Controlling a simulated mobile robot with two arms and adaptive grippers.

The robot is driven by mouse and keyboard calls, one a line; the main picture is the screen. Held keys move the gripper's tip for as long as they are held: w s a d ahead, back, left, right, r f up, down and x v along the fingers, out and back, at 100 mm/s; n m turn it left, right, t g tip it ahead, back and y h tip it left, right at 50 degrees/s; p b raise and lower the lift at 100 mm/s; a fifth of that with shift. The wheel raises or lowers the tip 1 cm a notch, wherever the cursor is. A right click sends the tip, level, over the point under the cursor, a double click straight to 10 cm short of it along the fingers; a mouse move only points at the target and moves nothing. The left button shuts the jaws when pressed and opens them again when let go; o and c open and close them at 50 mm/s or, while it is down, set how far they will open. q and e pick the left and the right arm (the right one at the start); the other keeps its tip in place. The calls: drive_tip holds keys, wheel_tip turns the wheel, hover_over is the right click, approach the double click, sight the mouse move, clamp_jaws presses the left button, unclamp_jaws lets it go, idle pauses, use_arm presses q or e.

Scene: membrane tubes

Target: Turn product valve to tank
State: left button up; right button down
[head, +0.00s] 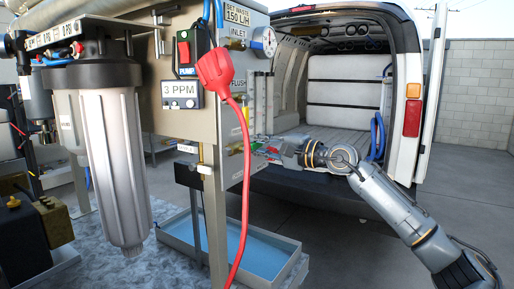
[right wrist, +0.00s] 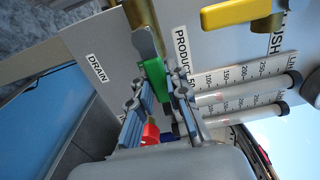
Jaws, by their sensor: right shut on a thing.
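The product valve's green lever (right wrist: 154,82) lies between my right gripper's fingers (right wrist: 160,100) in the right wrist view. The fingers are shut on it. The lever's grey end points up past the fingertips, between a DRAIN label (right wrist: 97,68) and a PRODUCT label (right wrist: 182,48). In the head view my right gripper (head: 275,151) reaches the side of the grey panel from the right, and the lever is too small there to read its angle. Which position the valve stands in I cannot tell. My left gripper is out of view.
A yellow lever (right wrist: 228,14) sits beside the flush label, near two clear flow tubes (right wrist: 240,88). A blue-watered tray (head: 285,262) lies below. An open van (head: 345,125) stands behind.

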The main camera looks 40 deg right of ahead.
sight(259, 146)
drive_tip(key=c, duration=1.3)
unclamp_jaws()
drive_tip(key=shift+s+d+f, duration=0.1)
drive_tip(key=shift+s+d, duration=0.15)
drive_tip(key=shift+s, duration=0.1)
drive_tip(key=v, duration=0.3)
drive_tip(key=shift+s, duration=0.1)
drive_tip(key=shift+v, duration=1)
drive_tip(key=shift+s+d, duration=0.2)
drive_tip(key=shift+s, duration=0.45)
